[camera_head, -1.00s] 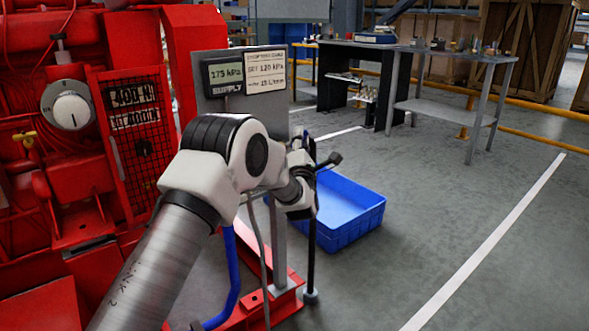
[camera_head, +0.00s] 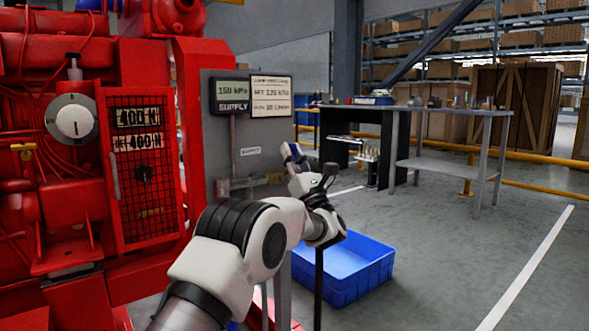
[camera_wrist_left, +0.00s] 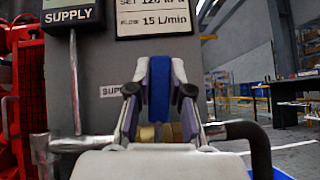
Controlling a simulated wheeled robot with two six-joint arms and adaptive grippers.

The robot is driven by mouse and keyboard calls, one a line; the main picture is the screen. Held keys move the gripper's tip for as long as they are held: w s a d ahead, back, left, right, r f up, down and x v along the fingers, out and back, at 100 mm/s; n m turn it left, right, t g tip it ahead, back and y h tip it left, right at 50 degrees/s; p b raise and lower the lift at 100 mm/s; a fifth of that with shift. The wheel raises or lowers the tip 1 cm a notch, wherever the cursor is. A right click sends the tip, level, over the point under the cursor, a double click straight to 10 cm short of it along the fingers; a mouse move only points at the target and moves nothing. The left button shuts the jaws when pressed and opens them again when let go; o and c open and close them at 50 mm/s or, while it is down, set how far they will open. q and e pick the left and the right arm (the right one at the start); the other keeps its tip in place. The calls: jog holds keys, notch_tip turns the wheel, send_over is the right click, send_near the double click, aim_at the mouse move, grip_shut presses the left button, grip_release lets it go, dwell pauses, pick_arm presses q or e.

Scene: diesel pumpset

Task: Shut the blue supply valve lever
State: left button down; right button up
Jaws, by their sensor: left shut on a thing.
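The blue supply valve lever (camera_wrist_left: 158,88) stands upright in the left wrist view, between the two fingers of my left gripper (camera_wrist_left: 160,85). The fingers are shut on it from both sides. Behind their base is a brass valve body (camera_wrist_left: 150,133) on a horizontal pipe (camera_wrist_left: 84,142). In the head view my left gripper (camera_head: 293,155) is in front of the grey panel's right edge, and my wrist hides most of the valve. The supply display (camera_head: 231,95) reads about 150 kPa. The card (camera_head: 271,95) beside it shows a set value of about 120 kPa.
The red pumpset (camera_head: 60,215) with a mesh guard (camera_head: 150,208) stands close on the left. A blue crate (camera_head: 352,290) is on the floor behind my forearm. A workbench (camera_head: 450,165) stands farther back. The floor at right is clear.

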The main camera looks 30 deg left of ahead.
pick_arm(q)
jog(key=shift+s+a+n+g+y+b, duration=0.1)
jog(key=shift+s+n+g+y+b, duration=0.1)
jog(key=shift+n+g, duration=0.3)
jog(key=shift+s+n+g+y+b, duration=0.1)
jog(key=shift+n+g+y+b, duration=0.15)
jog(key=shift+n, duration=0.35)
jog(key=shift+g, duration=0.25)
jog(key=c, duration=1)
grip_release()
jog(key=shift+c, duration=0.2)
jog(key=v, duration=1.2)
jog(key=shift+f, duration=0.1)
